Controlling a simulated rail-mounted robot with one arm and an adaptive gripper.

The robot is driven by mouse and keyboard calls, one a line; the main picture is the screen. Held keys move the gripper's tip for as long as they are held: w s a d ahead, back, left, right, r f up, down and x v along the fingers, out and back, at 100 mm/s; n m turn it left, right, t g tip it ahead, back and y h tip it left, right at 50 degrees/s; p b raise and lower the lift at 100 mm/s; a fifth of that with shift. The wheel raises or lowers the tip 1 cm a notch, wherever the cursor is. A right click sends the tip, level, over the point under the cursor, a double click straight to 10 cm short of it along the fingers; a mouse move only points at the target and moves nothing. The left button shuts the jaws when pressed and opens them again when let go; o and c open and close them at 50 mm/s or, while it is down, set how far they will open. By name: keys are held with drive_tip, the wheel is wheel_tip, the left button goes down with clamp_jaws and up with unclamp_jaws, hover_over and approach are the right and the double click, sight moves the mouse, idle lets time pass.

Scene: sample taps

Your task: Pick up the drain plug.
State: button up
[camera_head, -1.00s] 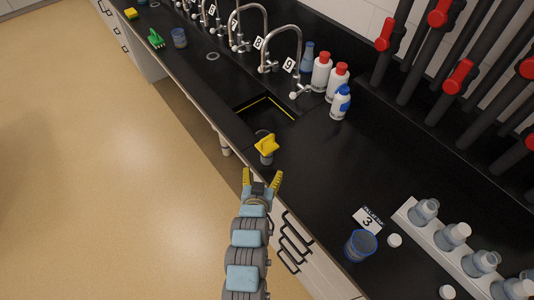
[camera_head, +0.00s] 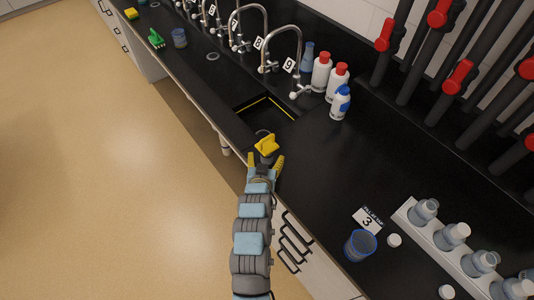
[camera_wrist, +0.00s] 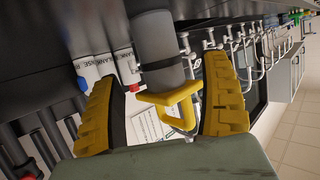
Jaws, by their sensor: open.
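The drain plug (camera_head: 267,143) has a yellow looped handle on a grey cylindrical body. In the head view it stands at the front edge of the black counter, just in front of the sink. In the wrist view the plug (camera_wrist: 158,45) shows large, its grey body and yellow handle lying between the fingers. My gripper (camera_head: 265,163) has yellow fingers and is open. It reaches the plug from the front of the counter, with one finger on each side in the wrist view. I see no clear contact. The plug's lower part is partly hidden in the head view.
A dark sink (camera_head: 267,108) lies behind the plug, with a curved tap (camera_head: 297,60) marked 9. White bottles (camera_head: 321,72) with red caps stand to its right. A blue-rimmed beaker (camera_head: 360,245) and a rack of flasks (camera_head: 455,235) stand at the lower right. The counter between is clear.

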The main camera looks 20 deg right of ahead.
sight(267, 152)
drive_tip(key=x, duration=0.3)
drive_tip(key=shift+r, duration=0.2)
drive_tip(key=shift+w+d+f, duration=0.15)
drive_tip(key=shift+w+f, duration=0.2)
drive_tip(key=shift+w, duration=0.05)
drive_tip(key=c, duration=1.4)
